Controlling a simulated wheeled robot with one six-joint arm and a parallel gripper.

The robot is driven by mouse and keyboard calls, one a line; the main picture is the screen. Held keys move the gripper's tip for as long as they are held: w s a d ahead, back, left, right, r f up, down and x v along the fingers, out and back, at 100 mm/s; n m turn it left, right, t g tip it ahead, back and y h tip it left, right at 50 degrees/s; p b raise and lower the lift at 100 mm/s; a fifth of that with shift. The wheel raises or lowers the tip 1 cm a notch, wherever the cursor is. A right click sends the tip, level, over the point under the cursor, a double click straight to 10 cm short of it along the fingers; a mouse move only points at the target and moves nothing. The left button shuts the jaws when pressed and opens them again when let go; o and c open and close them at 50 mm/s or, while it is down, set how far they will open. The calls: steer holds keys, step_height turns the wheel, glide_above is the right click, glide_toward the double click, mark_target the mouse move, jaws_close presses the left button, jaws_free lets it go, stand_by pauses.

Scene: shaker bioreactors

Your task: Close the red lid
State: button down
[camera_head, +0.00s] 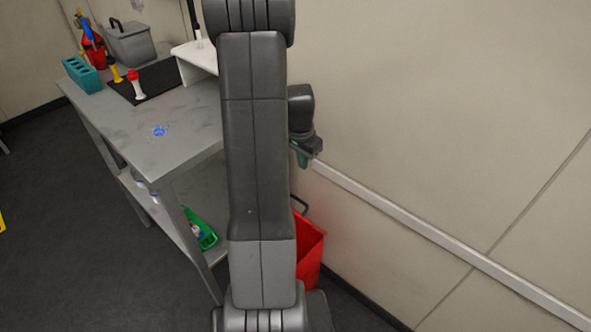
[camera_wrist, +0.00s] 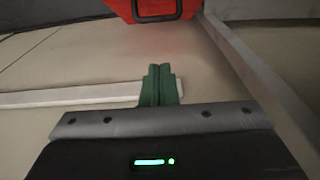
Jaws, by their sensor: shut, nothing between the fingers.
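A red bin (camera_head: 311,252) with a dark handle stands low by the wall, right of the table and partly hidden behind my arm. In the wrist view a red part with a dark loop handle, likely the same bin (camera_wrist: 185,12), shows at the top edge and is cut off. I cannot tell whether its lid is open. My gripper (camera_head: 303,160) is above the bin, near the wall and apart from the red part. Its green fingers (camera_wrist: 159,84) are pressed together, with nothing between them.
A grey table (camera_head: 185,148) holds a teal rack (camera_head: 81,74), a red-capped tube (camera_head: 136,86), a grey box (camera_head: 131,44) and a blue item (camera_head: 160,131). A green item (camera_head: 204,233) lies on the lower shelf. A white rail (camera_head: 420,227) runs along the wall.

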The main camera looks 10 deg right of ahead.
steer(key=shift+s+a+f+b, duration=0.1)
steer(key=shift+f+b, duration=0.1)
steer(key=shift+f, duration=1.95)
steer(key=shift+s+a+f+b, duration=0.15)
steer(key=shift+f, duration=1.95)
steer(key=shift+s+a+f+b, duration=0.1)
steer(key=shift+f+b, duration=0.1)
steer(key=shift+f, duration=1.95)
steer(key=shift+s+a, duration=0.1)
